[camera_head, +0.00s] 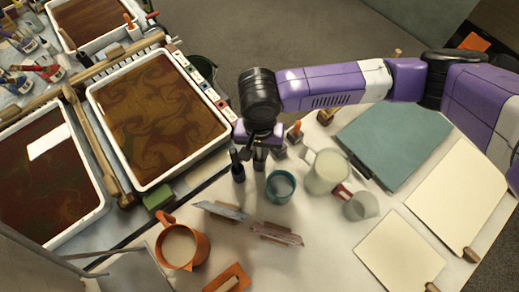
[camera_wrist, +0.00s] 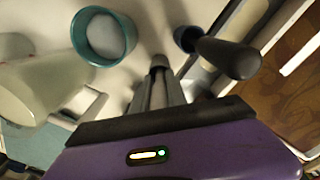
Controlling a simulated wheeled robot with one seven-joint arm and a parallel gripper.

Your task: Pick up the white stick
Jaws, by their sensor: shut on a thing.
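My gripper (camera_head: 260,158) points down over the pale table, between a dark upright tool and a teal cup. In the wrist view its narrow fingers (camera_wrist: 160,85) are shut on a slim greyish thing (camera_wrist: 160,61), of which only a small rounded end shows. The fingers hide the rest, so I cannot tell for sure whether this is the white stick. No other plainly white stick stands out near the gripper. I cannot tell whether the held thing touches the table.
The dark tool (camera_head: 238,166) and the teal cup (camera_head: 280,186) stand close by. A pale jug (camera_head: 326,172) is to the right. An orange mug (camera_head: 181,246) and two combs (camera_head: 276,233) are in front. A white-rimmed marbling tray (camera_head: 158,184) lies left.

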